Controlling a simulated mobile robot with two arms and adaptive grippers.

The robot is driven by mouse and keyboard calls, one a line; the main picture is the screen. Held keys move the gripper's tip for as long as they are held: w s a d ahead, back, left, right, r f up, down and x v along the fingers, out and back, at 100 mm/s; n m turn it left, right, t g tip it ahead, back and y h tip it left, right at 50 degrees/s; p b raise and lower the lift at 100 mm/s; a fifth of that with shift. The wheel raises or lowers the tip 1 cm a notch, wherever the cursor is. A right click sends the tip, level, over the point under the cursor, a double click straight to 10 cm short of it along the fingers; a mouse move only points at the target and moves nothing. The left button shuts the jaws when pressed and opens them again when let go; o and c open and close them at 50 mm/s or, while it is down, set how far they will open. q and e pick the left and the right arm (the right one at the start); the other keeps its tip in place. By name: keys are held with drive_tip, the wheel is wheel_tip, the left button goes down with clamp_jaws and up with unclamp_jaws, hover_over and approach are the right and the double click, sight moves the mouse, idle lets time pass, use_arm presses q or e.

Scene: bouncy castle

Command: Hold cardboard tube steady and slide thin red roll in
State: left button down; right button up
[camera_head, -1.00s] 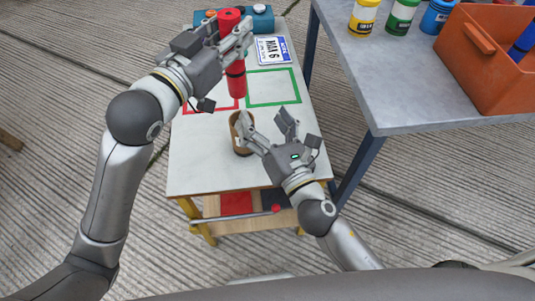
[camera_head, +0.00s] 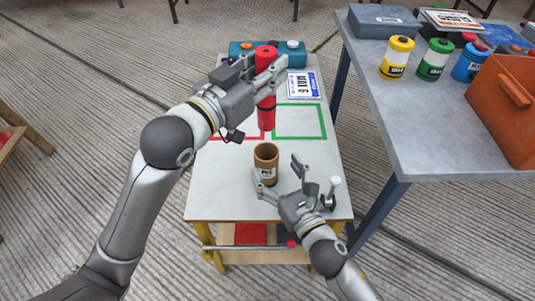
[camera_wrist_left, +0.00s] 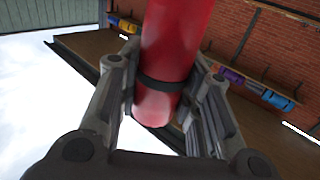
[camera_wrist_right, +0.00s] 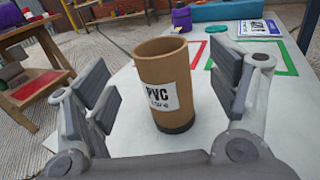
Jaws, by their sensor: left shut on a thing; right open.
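The brown cardboard tube (camera_head: 266,158) stands upright on the white table, open end up, with a white PVC label in the right wrist view (camera_wrist_right: 160,85). My right gripper (camera_head: 283,172) is open; its fingers are on either side of the tube in the right wrist view, with gaps beside it. The thin red roll (camera_head: 266,112) is held upright in my left gripper (camera_head: 268,80), above the table and higher than the tube, slightly behind it. The left wrist view shows the fingers shut around the roll (camera_wrist_left: 172,50) near its black band.
Red and green outlined squares (camera_head: 300,122) mark the white table (camera_head: 215,190). A grey table (camera_head: 440,130) at the right holds colored canisters and an orange bin (camera_head: 510,100).

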drive_tip(key=x, duration=0.6)
drive_tip(key=shift+w+a, duration=0.1)
drive_tip(key=c, duration=1.5)
use_arm(q)
drive_tip(key=w+a+f+n+t+y, duration=0.2)
drive_tip(key=w+a+f+n+y, duration=0.25)
drive_tip(key=w, duration=0.55)
drive_tip(key=w+a+f+n+t+y, duration=0.1)
drive_tip(key=w+a+f+y, duration=0.35)
drive_tip(key=w+a, duration=0.45)
wheel_tip(320, 180, down, 12)
drive_tip(key=w+d, duration=0.1)
drive_tip(key=shift+w+r, duration=0.15)
drive_tip(key=shift+r, duration=0.05)
